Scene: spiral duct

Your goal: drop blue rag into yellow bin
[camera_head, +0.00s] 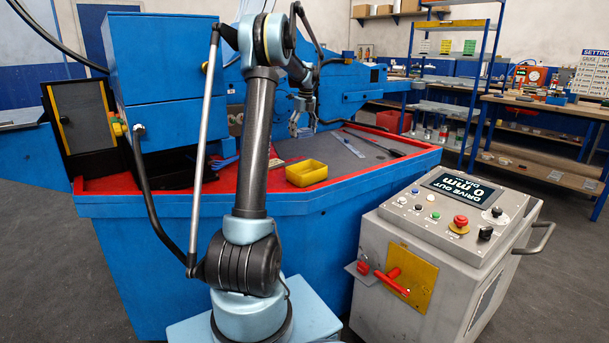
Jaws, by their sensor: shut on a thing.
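The yellow bin (306,173) is a small open box standing on the red-edged worktop, just right of my upright arm link. My gripper (303,126) hangs fingers down above the worktop, higher in the picture than the bin and apart from it. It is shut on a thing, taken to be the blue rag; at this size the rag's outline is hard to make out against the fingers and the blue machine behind.
A small blue item (222,162) lies on the worktop left of my arm. A steel ruler (348,145) and a dark tool (376,143) lie to the right. A grey control console (440,235) stands at front right. Blue machine housing (165,75) rises at left.

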